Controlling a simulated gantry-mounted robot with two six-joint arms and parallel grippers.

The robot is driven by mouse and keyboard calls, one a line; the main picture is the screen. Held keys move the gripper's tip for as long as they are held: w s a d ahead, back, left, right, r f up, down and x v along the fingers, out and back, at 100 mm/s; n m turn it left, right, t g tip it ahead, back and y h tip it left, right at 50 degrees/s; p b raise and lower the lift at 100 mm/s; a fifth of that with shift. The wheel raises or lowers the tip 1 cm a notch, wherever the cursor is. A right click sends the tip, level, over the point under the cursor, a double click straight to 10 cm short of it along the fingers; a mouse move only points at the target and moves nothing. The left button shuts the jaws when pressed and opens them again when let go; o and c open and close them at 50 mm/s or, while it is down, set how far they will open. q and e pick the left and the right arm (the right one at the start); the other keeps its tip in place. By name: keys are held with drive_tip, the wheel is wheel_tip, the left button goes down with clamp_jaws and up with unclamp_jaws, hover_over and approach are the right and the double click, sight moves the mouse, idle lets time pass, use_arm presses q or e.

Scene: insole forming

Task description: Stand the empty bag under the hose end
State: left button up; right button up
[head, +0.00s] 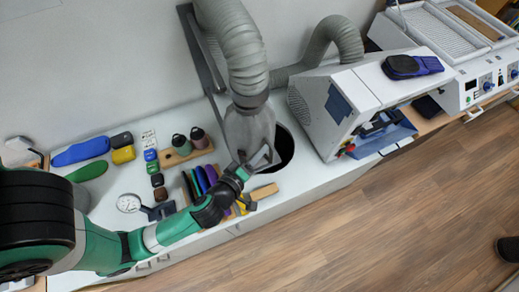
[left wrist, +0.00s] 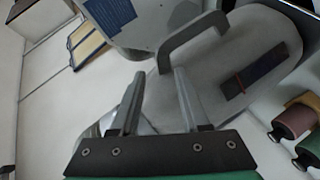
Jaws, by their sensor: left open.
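A grey ribbed hose (head: 236,45) hangs down from the wall, with a dark collar at its lower end (head: 249,99). Directly below it is a grey, tapered body (head: 248,130), apparently the bag; I cannot tell whether it touches the collar. My left gripper (head: 258,160) is at its lower front. In the left wrist view, the open fingers (left wrist: 156,72) point toward a grey handle (left wrist: 200,38) on a large grey rounded body with a dark strip (left wrist: 253,75). Nothing is clearly held between the fingers. My right gripper is not in view.
A dark round opening (head: 284,147) lies right of the bag, beside a white machine (head: 330,105). The bench's front edge is close.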

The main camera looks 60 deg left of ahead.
use_arm(q)
drive_tip(key=shift+s+d+r, duration=0.25)
drive_tip(key=shift+s, duration=0.2)
drive_tip(key=w+d+r+m+t+h, duration=0.15)
drive_tip(key=w+r, duration=0.25)
drive_tip(key=r, duration=0.5)
drive_tip(key=w+d+r+m+t, duration=0.25)
drive_tip(key=w+r, duration=0.25)
drive_tip(key=r, duration=0.4)
drive_tip(key=w+d+r+m+t+h, duration=0.1)
drive_tip(key=w+r+m+t, duration=0.25)
drive_tip(key=r, duration=0.65)
drive_tip(key=s+d+r+m+t+h+p, duration=0.1)
drive_tip(key=r+m, duration=0.3)
drive_tip(key=r, duration=0.7)
drive_tip(key=s+d+r+m+t+h+p, duration=0.2)
drive_tip(key=s+d+r+m+t+h, duration=0.1)
drive_tip(key=r, duration=0.8)
drive_tip(key=s+d+r+m+t+h+p, duration=0.2)
drive_tip(key=r+m, duration=0.3)
drive_tip(key=r, duration=0.6)
drive_tip(key=shift+s+t, duration=0.5)
drive_tip(key=shift+t, duration=0.15)
